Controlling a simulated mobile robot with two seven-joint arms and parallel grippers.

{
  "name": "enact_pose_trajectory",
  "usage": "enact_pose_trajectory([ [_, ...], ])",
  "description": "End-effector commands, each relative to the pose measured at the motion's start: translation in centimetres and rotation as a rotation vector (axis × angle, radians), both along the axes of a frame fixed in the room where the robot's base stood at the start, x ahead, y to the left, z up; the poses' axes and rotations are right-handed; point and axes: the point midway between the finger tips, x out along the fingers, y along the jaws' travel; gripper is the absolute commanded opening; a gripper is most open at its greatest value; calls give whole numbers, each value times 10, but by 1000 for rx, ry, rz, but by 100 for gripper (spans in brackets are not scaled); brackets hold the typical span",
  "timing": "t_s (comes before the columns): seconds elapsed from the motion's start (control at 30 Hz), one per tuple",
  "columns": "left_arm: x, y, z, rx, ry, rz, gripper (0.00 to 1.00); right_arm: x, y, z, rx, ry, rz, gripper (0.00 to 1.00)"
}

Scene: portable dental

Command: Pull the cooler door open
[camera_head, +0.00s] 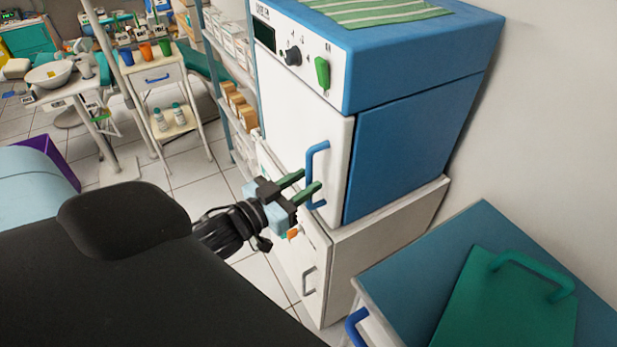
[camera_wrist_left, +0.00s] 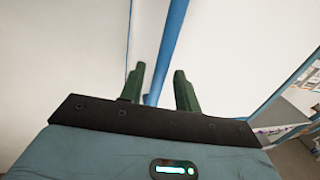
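The cooler (camera_head: 410,150) is a blue box with a white front, standing on a white cabinet. Its white door (camera_head: 285,125) looks shut and has a blue vertical bar handle (camera_head: 312,160). My left gripper (camera_head: 310,180) is at the handle's lower half, its green fingers pointing at the door. In the left wrist view, the blue handle (camera_wrist_left: 169,50) passes between the two open fingers (camera_wrist_left: 158,72), nearer the left one, with a gap to the right one. Whether either finger touches it, I cannot tell. My right gripper is not in view.
The white cabinet (camera_head: 385,225) below has a grey handle. A teal-topped unit (camera_head: 390,275) with a green panel stands at the right front. Shelves (camera_head: 230,90) with boxes stand left of the cooler.

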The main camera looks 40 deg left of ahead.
Motion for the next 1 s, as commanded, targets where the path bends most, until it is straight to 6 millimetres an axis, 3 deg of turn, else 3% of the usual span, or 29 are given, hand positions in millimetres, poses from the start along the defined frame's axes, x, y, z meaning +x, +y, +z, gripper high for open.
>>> enact_pose_trajectory([
  [0.2, 16, -3, 1, 0, -1, 0, 32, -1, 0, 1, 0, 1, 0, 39],
  [0.57, 19, -4, 0, 0, 1, 0, 32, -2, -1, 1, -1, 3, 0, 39],
  [0.8, 19, -4, 0, 0, 1, 0, 1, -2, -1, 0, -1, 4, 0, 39],
  [1.0, 19, -4, 0, 0, 0, 0, 0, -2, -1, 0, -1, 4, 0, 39],
])
